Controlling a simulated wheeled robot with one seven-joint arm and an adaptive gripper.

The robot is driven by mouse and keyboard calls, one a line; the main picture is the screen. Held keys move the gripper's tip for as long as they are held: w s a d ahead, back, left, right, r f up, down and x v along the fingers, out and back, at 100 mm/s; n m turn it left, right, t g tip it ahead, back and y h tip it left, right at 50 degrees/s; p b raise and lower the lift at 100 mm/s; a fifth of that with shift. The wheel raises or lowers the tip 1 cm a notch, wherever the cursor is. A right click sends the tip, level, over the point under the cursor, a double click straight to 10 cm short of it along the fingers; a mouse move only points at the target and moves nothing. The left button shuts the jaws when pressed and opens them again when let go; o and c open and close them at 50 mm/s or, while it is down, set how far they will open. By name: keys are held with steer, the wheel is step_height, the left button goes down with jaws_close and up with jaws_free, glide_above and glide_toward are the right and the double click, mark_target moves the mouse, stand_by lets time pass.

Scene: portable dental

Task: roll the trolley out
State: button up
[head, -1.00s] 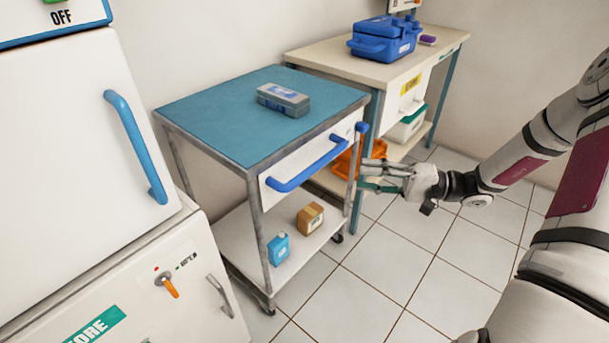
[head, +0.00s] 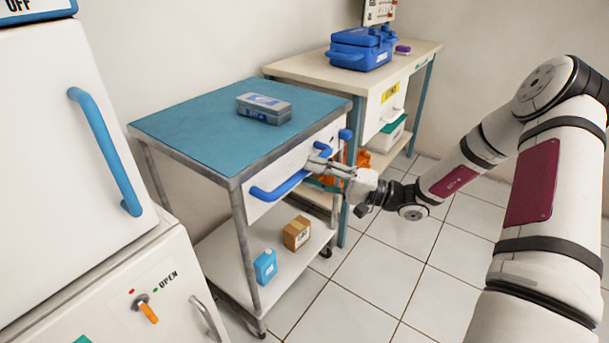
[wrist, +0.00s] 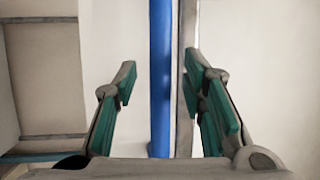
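The trolley (head: 185,128) has a blue-green top, a grey frame, a white drawer and a lower white shelf. A long blue handle (head: 272,190) runs along its front. My gripper (head: 317,165) is at the right end of this handle and hides part of it. In the wrist view, my gripper (wrist: 162,85) is open, with a blue bar (wrist: 161,60), which looks like the handle, between its green-padded fingers. The bar is nearer the right finger, and a gap shows on the left. I cannot tell how far the fingers reach past it.
A grey-blue case (head: 264,108) lies on the trolley top. A blue bottle (head: 265,267) and a cardboard box (head: 297,233) stand on its shelf. A white cabinet (head: 60,150) is close on the left; a side table (head: 300,66) stands behind right. Tiled floor (head: 370,290) in front is clear.

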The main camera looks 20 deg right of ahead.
steer(key=shift+x, duration=1.4)
steer(key=shift+c, duration=0.3)
jaws_close()
steer(key=shift+s+d, duration=0.1)
